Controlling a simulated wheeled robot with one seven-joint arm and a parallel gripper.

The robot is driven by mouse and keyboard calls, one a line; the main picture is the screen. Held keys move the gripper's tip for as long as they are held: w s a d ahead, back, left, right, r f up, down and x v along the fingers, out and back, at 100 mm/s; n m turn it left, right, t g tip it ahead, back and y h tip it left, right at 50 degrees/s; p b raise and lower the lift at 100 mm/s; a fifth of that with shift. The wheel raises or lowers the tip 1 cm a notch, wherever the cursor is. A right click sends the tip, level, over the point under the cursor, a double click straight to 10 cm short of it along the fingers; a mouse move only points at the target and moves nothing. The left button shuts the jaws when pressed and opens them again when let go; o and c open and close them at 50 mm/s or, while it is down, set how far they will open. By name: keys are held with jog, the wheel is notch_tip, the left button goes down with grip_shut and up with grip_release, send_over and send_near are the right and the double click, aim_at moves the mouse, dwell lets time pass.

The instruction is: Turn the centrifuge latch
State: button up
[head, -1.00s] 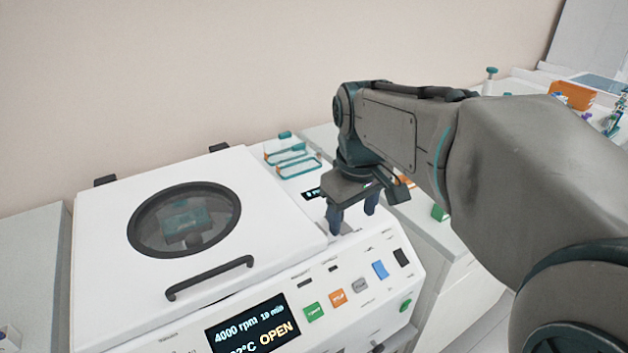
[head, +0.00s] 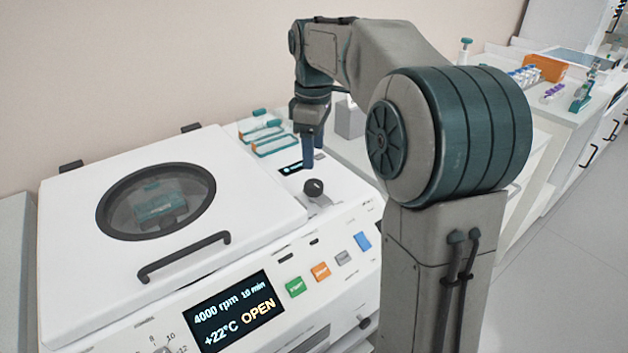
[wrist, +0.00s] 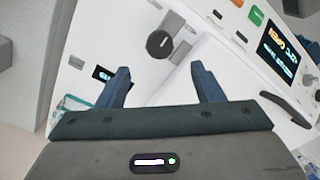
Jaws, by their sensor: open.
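The centrifuge (head: 60,235) is white, with its lid down and a round window in it. Its screen (head: 231,311) reads OPEN, 4000 rpm, 10 min, +22°C. The latch (head: 313,187) is a round black knob on the top deck, right of the lid. It also shows in the wrist view (wrist: 160,44), ahead of the fingers and apart from them. My gripper (head: 312,160) points down behind the latch, over the small display on the deck. In the wrist view my gripper (wrist: 162,78) is open, with nothing between its two blue fingers.
A black handle (head: 184,257) stands up from the lid's front edge. Teal-edged trays (head: 272,143) lie behind the deck. Coloured buttons (head: 320,271) line the front panel. A side bench at right holds an orange box (head: 543,68) and tube racks.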

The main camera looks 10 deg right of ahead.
aim_at(314, 184)
notch_tip(314, 184, down, 8)
jog(key=shift+f+b, duration=0.2)
jog(key=shift+b, duration=0.2)
jog(key=c, duration=1)
